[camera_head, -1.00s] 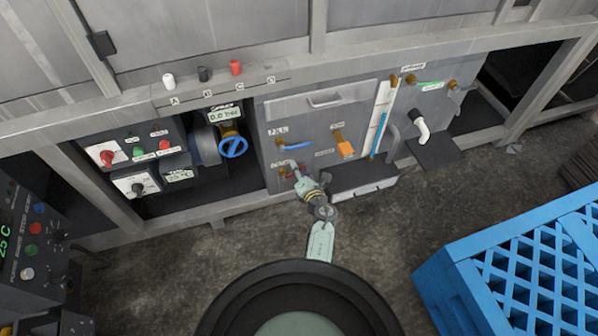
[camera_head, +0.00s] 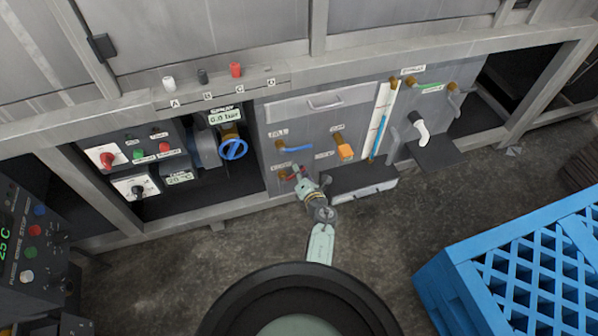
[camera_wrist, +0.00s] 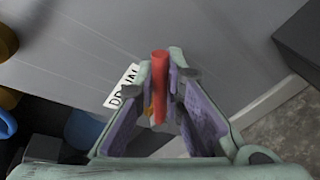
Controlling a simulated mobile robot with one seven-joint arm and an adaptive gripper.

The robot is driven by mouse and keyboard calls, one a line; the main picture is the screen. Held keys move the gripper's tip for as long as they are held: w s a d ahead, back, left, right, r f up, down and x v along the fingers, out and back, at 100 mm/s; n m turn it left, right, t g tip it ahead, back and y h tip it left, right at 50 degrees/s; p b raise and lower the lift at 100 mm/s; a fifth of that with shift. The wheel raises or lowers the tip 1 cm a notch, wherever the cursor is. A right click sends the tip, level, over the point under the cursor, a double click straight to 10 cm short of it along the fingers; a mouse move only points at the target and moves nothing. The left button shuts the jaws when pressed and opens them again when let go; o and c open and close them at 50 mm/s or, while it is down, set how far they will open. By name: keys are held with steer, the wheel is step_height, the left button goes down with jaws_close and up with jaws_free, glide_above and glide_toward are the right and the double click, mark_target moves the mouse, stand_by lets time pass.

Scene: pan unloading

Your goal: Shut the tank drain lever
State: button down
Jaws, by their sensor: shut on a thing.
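The red drain lever (camera_wrist: 159,88) stands between my two fingertips in the wrist view, beside a white label (camera_wrist: 123,88) reading DRAIN. My gripper (camera_wrist: 161,92) is shut on this lever, with a fingertip on either side of it. In the head view, my gripper (camera_head: 300,176) reaches the lower left of the grey valve panel (camera_head: 315,115). Only a little of the red lever (camera_head: 291,177) shows there, and my fingers hide much of it.
A blue-handled lever (camera_head: 297,149) sits above my gripper, and an orange handle (camera_head: 345,152) is to its right. A dark tray (camera_head: 350,190) stands close to the right of my gripper. A blue crate (camera_head: 480,255) stands on the floor at lower right.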

steer(key=shift+d+f, duration=0.1)
stand_by(0.5)
steer(key=shift+w+d+f+m+y+b, duration=0.1)
steer(key=shift+d+f+m+y+b, duration=0.2)
steer(key=shift+f+m, duration=0.55)
steer(key=shift+w+d+f+m+y+b, duration=0.1)
steer(key=shift+f+m+y+b, duration=0.3)
steer(key=shift+m, duration=0.75)
steer(key=shift+d+f+m+y+b, duration=0.2)
steer(key=shift+f+m+y, duration=0.3)
steer(key=shift+f+m, duration=0.4)
steer(key=shift+r, duration=0.15)
steer(key=c, duration=1.7)
jaws_free()
steer(key=shift+o, duration=0.2)
step_height(320, 180, up, 10)
